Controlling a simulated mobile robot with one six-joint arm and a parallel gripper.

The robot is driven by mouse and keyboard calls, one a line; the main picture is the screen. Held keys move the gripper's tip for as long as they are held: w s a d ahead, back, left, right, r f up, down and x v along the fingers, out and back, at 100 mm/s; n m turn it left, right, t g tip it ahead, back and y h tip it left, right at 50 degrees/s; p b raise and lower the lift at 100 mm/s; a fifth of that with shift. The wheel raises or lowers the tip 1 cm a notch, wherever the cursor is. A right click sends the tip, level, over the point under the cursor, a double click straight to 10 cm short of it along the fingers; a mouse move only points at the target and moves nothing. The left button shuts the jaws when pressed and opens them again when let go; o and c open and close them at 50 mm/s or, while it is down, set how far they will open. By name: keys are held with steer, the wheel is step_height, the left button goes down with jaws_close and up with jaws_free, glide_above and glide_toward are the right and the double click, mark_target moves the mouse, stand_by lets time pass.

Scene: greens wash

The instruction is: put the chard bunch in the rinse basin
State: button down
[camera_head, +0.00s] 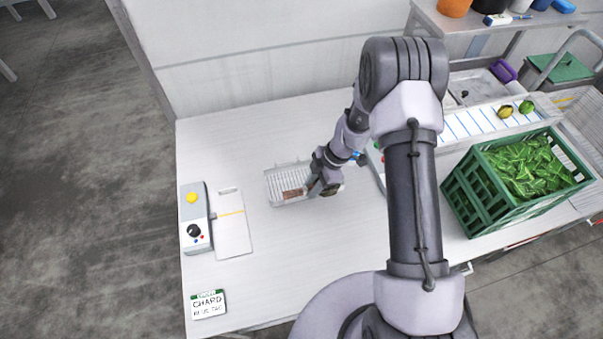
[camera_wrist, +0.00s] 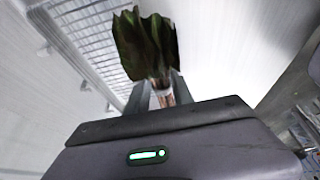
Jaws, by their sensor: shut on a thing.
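The chard bunch (camera_wrist: 147,45) has dark green leaves and reddish-white stems. In the wrist view my gripper (camera_wrist: 158,93) is shut on its stems, with the leaves pointing away from the palm. In the head view my gripper (camera_head: 312,186) is low over the white table, at the right end of a shallow wire-grid tray (camera_head: 279,176). A brownish patch shows at that end of the tray; I cannot tell if it is part of the chard. The tray's grid (camera_wrist: 85,35) is left of the leaves in the wrist view. I cannot clearly identify the rinse basin.
A green crate (camera_head: 478,200) full of leafy greens stands at the right. Behind it are a blue-striped surface (camera_head: 480,122) and a grey basin-like tray (camera_head: 478,86). A grey control box (camera_head: 195,220), white board (camera_head: 233,235) and CHARD card (camera_head: 208,304) are at left. The table's front middle is clear.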

glide_above(297, 184)
steer(key=d, duration=0.2)
steer(key=shift+w+a+f, duration=0.2)
steer(key=shift+a+f, duration=0.05)
steer(key=shift+f, duration=1.9)
steer(key=c, duration=1.1)
jaws_free()
